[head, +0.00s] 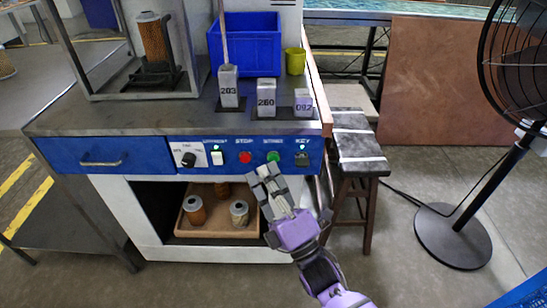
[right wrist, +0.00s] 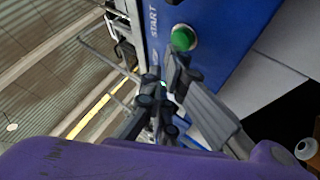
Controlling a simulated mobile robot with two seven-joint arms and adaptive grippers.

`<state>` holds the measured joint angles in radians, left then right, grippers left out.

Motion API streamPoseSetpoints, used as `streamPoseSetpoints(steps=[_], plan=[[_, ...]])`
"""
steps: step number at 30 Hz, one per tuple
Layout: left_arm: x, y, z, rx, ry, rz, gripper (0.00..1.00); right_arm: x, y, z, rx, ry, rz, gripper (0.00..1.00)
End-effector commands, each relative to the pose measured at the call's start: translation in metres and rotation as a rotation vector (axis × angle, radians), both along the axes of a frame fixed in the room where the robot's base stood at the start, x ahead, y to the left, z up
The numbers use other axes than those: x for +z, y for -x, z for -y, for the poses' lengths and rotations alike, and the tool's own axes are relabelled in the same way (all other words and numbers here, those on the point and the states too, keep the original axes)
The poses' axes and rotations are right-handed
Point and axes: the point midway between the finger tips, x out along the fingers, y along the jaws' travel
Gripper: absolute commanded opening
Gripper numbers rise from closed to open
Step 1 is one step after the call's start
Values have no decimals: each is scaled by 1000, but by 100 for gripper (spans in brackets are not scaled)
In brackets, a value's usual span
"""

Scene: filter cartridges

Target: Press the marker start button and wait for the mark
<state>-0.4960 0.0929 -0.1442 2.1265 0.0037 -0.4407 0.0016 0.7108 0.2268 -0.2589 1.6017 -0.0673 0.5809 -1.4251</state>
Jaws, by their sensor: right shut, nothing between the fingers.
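The green start button (head: 273,156) is on the blue front panel of the workbench, right of the red stop button (head: 245,157). In the right wrist view the green button (right wrist: 183,38) sits beside the word START. My right gripper (head: 264,171) is shut and empty, its fingertips just below and in front of the green button in the head view. In the right wrist view the fingers (right wrist: 178,62) point at the button and look close to it; I cannot tell whether they touch. A filter cartridge (head: 153,37) stands in a holder inside the framed marker station. My left gripper is not in view.
The panel also has a black knob (head: 188,159), a white switch (head: 217,158) and a key switch (head: 302,159). Numbered blocks, a blue bin (head: 246,45) and a yellow cup (head: 295,61) stand on the bench. Below is a tray (head: 215,232) with cartridges. A stool (head: 359,150) stands at the right.

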Motion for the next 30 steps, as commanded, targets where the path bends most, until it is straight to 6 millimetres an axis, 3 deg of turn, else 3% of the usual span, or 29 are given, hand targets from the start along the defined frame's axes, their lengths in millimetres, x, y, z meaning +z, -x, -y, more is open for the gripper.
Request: streamPoseSetpoints(steps=[14, 30], plan=[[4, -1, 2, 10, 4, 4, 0, 1, 9, 0, 1, -1, 0, 0], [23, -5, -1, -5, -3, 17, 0, 2, 55, 0, 1, -2, 1, 0]])
